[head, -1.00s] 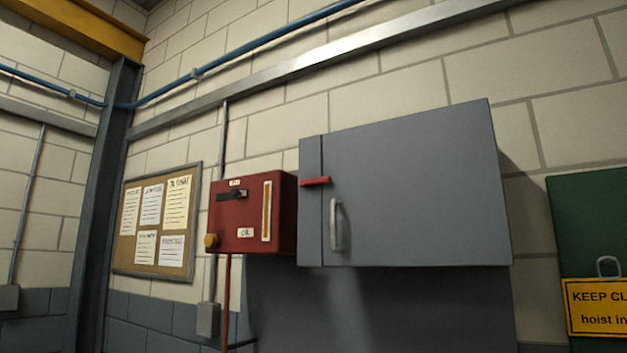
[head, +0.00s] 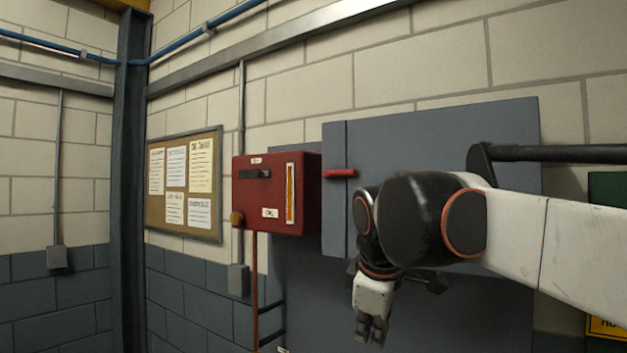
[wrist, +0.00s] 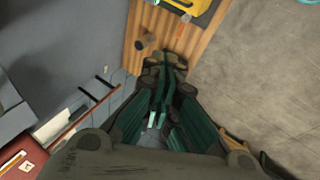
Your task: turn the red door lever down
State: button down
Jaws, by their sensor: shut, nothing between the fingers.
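The red door lever (head: 339,173) sticks out level at the left edge of the grey cabinet door (head: 450,115) in the head view. My gripper (head: 371,338) hangs below and to the right of the lever, pointing down, apart from it. Its fingers are shut and empty. In the wrist view my gripper (wrist: 156,118) points down toward the floor, and the lever cannot be made out there.
A red box (head: 272,200) with a black switch is mounted just left of the cabinet. A notice board (head: 183,185) hangs further left. In the wrist view, a wooden slatted surface (wrist: 165,40) and bare grey floor (wrist: 250,70) lie below.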

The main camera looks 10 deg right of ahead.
aim_at(339, 173)
jog(key=w+a+r+n+h+p, duration=0.1)
jog(key=w+r+n+p, duration=0.4)
jog(key=r+p, duration=0.4)
jog(key=w+a+r+n+g+p, duration=0.1)
jog(key=w+r+n+p, duration=0.5)
jog(key=r, duration=1.4)
jog(key=w+a+r+n+h+p, duration=0.1)
jog(key=w+r+n+p, duration=0.4)
jog(key=r+p, duration=0.7)
notch_tip(339, 173, up, 2)
jog(key=shift+w+a+r+n+g+h+p, duration=0.25)
jog(key=shift+w+a+g, duration=0.2)
jog(key=shift+w, duration=0.8)
jog(key=shift+f, duration=0.1)
jog(key=x, duration=1.4)
jog(key=shift+b, duration=0.35)
jog(key=shift+d, duration=0.1)
jog(key=shift+s+f+t+b, duration=0.1)
jog(key=shift+t+b, duration=0.15)
jog(key=shift+b, duration=0.1)
